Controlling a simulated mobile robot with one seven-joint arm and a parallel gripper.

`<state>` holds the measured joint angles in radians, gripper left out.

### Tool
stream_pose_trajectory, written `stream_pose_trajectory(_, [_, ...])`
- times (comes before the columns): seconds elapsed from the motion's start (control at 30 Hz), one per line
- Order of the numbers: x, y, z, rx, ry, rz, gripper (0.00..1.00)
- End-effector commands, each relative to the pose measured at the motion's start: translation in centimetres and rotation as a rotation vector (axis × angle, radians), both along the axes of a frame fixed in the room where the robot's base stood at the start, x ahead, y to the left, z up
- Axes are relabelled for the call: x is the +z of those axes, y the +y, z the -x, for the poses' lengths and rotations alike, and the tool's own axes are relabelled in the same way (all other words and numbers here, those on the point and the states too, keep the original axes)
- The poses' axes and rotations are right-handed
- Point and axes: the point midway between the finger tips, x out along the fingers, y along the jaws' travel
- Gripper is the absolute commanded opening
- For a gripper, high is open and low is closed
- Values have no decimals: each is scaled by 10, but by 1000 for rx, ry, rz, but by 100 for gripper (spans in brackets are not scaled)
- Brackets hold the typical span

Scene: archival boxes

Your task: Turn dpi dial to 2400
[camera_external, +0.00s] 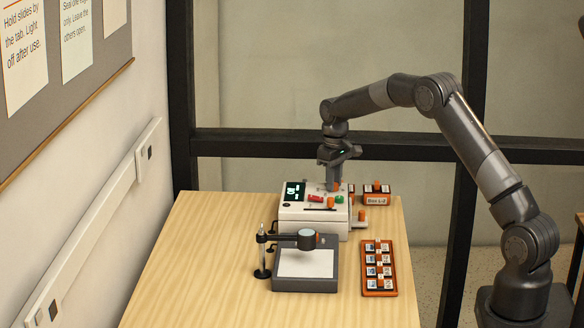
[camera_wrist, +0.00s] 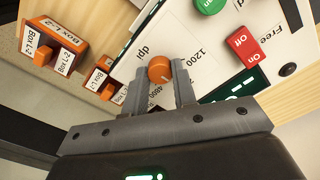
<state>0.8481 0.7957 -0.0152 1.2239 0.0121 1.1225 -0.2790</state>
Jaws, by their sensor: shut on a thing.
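The dpi dial is a small round orange knob (camera_wrist: 159,69) on the white panel of the scanner (camera_external: 310,232). In the wrist view, "dpi" and "1200" are printed near it, and "4800" is partly covered by a finger. No 2400 mark is readable. My gripper (camera_wrist: 157,82) points down at the panel, with one finger on each side of the dial, shut on it.
A green button (camera_wrist: 210,4) and a red On/Off switch (camera_wrist: 240,46) sit on the same panel. A light pad (camera_external: 305,285) with a loupe arm and an orange slide tray (camera_external: 379,291) lie in front.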

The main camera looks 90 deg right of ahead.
Motion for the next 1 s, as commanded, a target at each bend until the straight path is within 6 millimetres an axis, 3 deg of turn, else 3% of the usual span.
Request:
stream_pose_trajectory(0.7, [1, 0, -1, -69, -3, 2, 2])
stream_pose_trajectory(0.73, [1, 0, -1, -69, -3, 2, 27])
stream_pose_trajectory(1.0, [0, 0, -1, -69, -2, 1, 47])
